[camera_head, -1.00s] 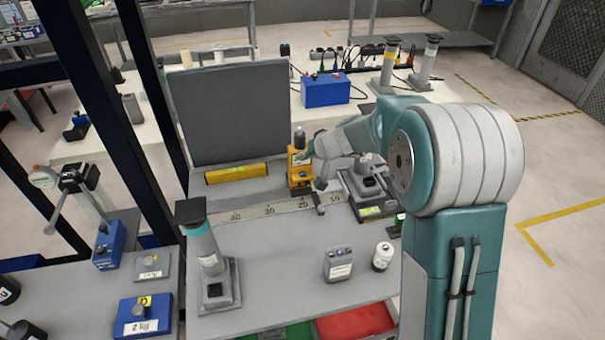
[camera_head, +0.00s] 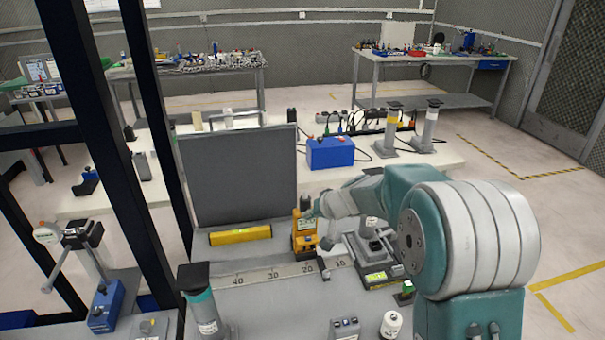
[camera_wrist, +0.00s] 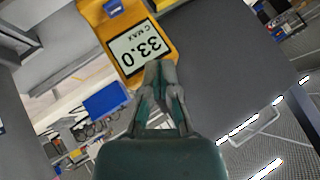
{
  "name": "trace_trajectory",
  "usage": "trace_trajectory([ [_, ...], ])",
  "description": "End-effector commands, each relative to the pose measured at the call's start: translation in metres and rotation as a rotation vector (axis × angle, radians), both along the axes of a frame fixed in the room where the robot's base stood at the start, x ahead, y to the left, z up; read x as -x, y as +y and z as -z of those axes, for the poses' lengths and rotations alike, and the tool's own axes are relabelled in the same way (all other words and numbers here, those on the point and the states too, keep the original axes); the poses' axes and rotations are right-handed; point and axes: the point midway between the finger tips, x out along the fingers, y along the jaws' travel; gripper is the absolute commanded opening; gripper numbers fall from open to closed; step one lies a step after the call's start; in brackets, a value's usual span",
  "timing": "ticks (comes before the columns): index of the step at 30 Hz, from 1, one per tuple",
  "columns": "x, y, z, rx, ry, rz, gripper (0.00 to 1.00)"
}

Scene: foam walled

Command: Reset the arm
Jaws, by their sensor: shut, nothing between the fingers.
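My arm (camera_head: 400,190) reaches from the right over the grey bench (camera_head: 262,318) toward a yellow handheld meter (camera_head: 304,240). My gripper (camera_wrist: 158,72) is shut and empty in the wrist view. Its fingertips overlap the lower edge of the meter (camera_wrist: 117,32) there, whose display reads 33.0, upside down. I cannot tell whether they touch it. In the head view the gripper (camera_head: 312,211) is small, close beside the meter's top, and hard to make out.
A dark grey upright panel (camera_head: 238,175) stands behind a yellow bar (camera_head: 240,235). A grey device (camera_head: 372,262), a ruler strip (camera_head: 262,275), a white bottle (camera_head: 391,324) and a teal-banded cylinder (camera_head: 202,310) are on the bench. Black posts (camera_head: 150,140) stand at the left.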

Motion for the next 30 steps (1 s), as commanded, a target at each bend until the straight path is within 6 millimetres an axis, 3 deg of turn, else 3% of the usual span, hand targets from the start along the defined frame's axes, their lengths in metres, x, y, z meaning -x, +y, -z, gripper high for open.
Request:
trace_trajectory([
  [5,0.021,-0.003,-0.023,0.019,-0.001,-0.013,0.0],
  [15,0.127,-0.028,-0.089,0.143,0.03,-0.042,0.0],
  [21,0.194,-0.048,-0.109,0.238,0.051,-0.025,0.0],
  [30,0.291,-0.086,-0.115,0.401,0.072,0.055,0.0],
])
